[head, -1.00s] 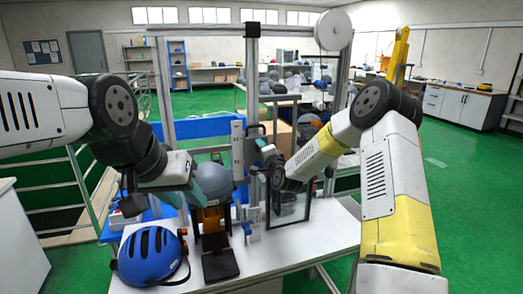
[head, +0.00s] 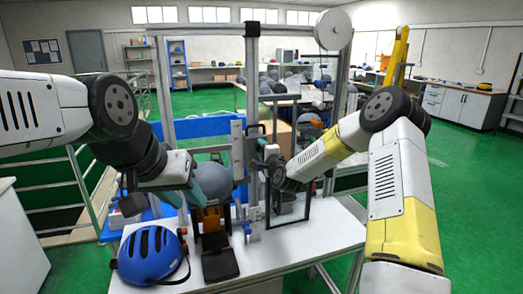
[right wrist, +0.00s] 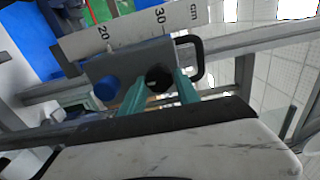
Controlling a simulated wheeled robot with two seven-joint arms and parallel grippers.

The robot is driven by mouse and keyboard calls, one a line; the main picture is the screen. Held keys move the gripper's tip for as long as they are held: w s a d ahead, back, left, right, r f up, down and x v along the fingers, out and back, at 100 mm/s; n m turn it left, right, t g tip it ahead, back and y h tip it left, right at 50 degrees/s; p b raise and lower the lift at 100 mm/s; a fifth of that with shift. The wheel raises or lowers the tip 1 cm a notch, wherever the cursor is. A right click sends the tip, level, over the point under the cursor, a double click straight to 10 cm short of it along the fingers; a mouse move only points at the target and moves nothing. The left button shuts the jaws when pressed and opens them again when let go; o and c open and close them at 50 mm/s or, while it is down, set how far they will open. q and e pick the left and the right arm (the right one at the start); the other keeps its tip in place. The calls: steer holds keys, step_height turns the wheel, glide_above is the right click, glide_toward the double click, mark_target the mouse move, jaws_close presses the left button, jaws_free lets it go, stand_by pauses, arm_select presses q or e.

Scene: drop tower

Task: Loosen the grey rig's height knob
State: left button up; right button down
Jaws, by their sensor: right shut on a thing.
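The grey rig's upright post (head: 251,90) stands at the back of the white table, with a centimetre scale (right wrist: 130,36) on its carriage. A dark round knob (right wrist: 158,77) sits on the grey carriage block (right wrist: 128,62). My right gripper (right wrist: 161,84) is shut on this knob, with a teal finger on each side; in the head view (head: 262,146) it is small and partly hidden by its own wrist. My left gripper (head: 181,201) is beside the grey helmet (head: 212,180) on the rig; its fingers are too unclear to tell open from shut.
A blue knob (right wrist: 105,88) and a black loop handle (right wrist: 198,58) flank the dark knob. A blue helmet (head: 150,254) lies at the table's front left. The white table (head: 318,246) is clear at front right.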

steer(key=c, duration=0.9)
jaws_free()
steer(key=shift+s, duration=0.1)
steer(key=v, duration=0.7)
steer(key=shift+s, duration=0.3)
steer(key=shift+d+r, duration=0.1)
steer(key=s+d+r+n+g+h, duration=0.1)
steer(key=s+d+r+n+g, duration=0.25)
steer(key=s+n, duration=0.4)
steer(key=s+d+r+n+g+h, duration=0.25)
steer(key=s+r+n+g, duration=0.2)
steer(key=s, duration=0.55)
steer(key=s+d+r+n+g, duration=0.1)
steer(key=s+d, duration=0.1)
steer(key=s, duration=0.9)
steer(key=s+d+r+n+g, duration=0.1)
steer(key=s+d+n+g, duration=0.1)
steer(key=s, duration=0.9)
steer(key=shift+s+d, duration=0.25)
steer(key=shift+d, duration=0.4)
